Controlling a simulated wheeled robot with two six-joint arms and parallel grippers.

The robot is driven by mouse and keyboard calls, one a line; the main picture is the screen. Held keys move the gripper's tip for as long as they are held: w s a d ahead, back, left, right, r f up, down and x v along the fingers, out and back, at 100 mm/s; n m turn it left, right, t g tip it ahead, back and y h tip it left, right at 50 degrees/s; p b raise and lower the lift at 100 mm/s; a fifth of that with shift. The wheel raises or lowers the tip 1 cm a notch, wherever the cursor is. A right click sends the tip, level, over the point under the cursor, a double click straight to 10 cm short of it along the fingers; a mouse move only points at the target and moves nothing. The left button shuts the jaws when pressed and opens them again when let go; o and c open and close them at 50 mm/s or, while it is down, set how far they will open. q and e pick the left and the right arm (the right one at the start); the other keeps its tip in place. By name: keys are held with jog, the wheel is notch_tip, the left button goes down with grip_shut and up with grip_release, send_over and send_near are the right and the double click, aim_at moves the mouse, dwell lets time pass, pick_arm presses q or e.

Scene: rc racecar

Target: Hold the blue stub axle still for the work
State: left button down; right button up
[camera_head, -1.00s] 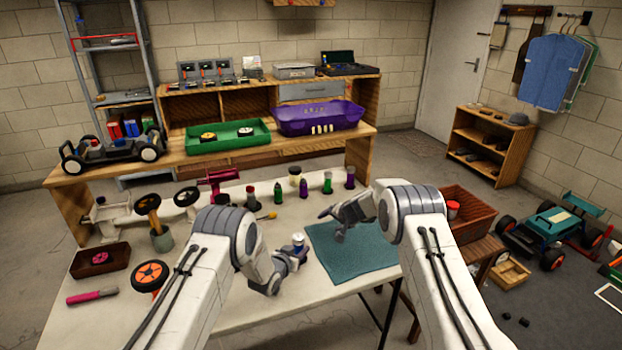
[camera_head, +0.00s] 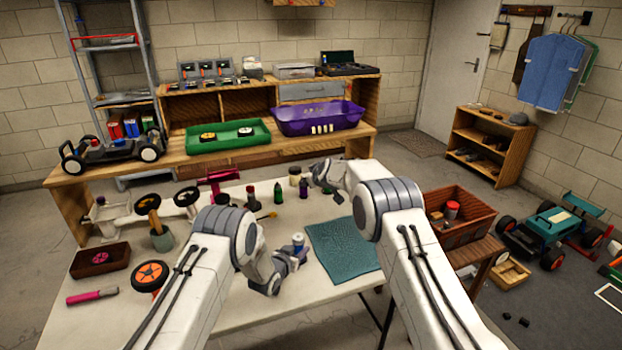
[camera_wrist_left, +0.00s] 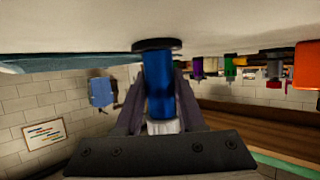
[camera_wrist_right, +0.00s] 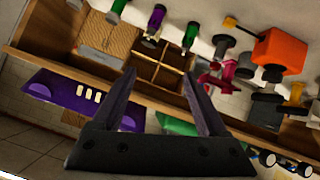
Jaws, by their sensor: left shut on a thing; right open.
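The blue stub axle (camera_head: 298,243) stands upright near the front middle of the white table, with a white top. In the left wrist view, where the table shows at the top, its blue body (camera_wrist_left: 158,85) is between the fingers, and a black disc (camera_wrist_left: 157,44) is at its table end. My left gripper (camera_head: 294,256) is shut on the axle. My right gripper (camera_head: 318,175) is open and empty, further back by the bottles. It also shows open in the right wrist view (camera_wrist_right: 158,84), with nothing between its fingers.
A teal mat (camera_head: 342,250) lies right of the axle. Several bottles, one of them purple (camera_head: 304,190), stand behind. A wheel (camera_head: 150,275), a magenta-handled tool (camera_head: 88,296) and a brown tray (camera_head: 100,262) are at the left. A brown crate (camera_head: 470,232) stands at the right.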

jog(key=shift+a+r, duration=0.15)
jog(key=n+g+h, duration=0.4)
jog(key=n+g, duration=0.3)
jog(key=n, duration=1.9)
send_near(298, 237)
jog(key=x, duration=0.8)
